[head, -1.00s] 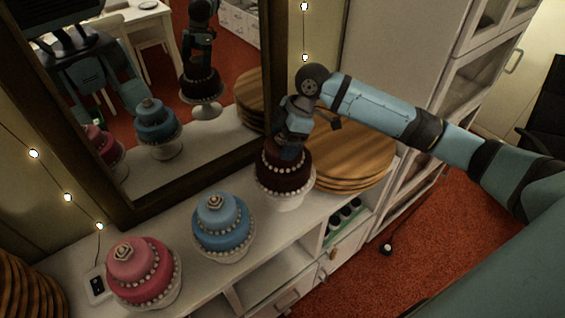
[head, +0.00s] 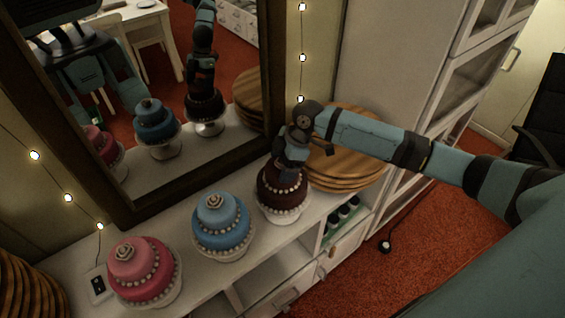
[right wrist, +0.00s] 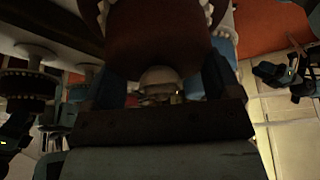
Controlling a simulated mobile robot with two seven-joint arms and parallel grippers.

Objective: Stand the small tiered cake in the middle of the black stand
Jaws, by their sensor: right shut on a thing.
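A small two-tier dark brown cake (head: 282,199) with white pearl trim is near the right end of the white cabinet top. A pale footed stand (head: 284,218) shows under it. My right gripper (head: 289,172) points down from above and is shut on the cake's upper part. In the right wrist view the dark cake (right wrist: 165,40) fills the top middle, with a pale round piece between the fingers. I cannot tell whether the stand's foot touches the cabinet. I see no black stand. My left gripper is not in view.
A blue tiered cake (head: 221,228) and a pink one (head: 142,272) stand to the left on pale stands. Round wooden boards (head: 345,165) are stacked close behind on the right. A dark-framed mirror (head: 185,185) stands behind the cakes. A power socket (head: 97,285) is at the left.

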